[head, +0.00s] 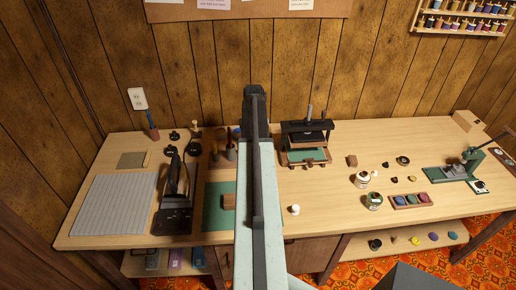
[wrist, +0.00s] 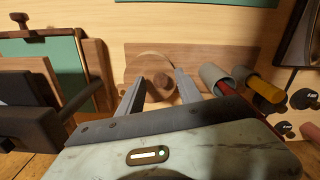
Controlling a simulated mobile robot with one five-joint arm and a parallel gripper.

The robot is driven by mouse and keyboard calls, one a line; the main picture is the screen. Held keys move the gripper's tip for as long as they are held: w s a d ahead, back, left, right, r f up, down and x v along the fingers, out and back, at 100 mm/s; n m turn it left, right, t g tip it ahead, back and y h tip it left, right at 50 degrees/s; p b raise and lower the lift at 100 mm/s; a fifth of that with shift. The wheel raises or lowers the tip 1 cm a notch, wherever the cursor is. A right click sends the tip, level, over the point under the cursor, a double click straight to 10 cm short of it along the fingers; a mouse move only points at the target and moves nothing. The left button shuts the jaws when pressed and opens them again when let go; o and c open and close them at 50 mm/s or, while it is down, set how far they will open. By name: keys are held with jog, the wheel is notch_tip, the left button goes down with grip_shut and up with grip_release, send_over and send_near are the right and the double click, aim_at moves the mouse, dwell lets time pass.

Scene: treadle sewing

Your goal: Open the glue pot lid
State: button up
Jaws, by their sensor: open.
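In the wrist view a round wooden lid (wrist: 148,64) with a darker knob (wrist: 160,87) shows between my fingertips; it looks like the glue pot lid. The pot body under it is hidden. My gripper (wrist: 160,76) is open, one finger on each side of the knob. I cannot tell whether either finger touches it. The lid looks seated, with no gap visible. In the head view my arm covers this spot, so neither lid nor fingers show there.
A press (head: 306,143) stands to the right of my arm, and tools in holders (wrist: 217,80) stand close beside my right finger. A wooden strip (wrist: 225,60) lies behind the lid. Small jars (head: 374,201) and a palette (head: 410,201) sit further right. A grey ridged mat (head: 113,203) lies left.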

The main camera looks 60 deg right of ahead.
jog(key=shift+f+b, duration=0.55)
jog(key=shift+f, duration=0.1)
jog(key=shift+r, duration=0.1)
jog(key=shift+r, duration=0.15)
jog(key=c, duration=0.8)
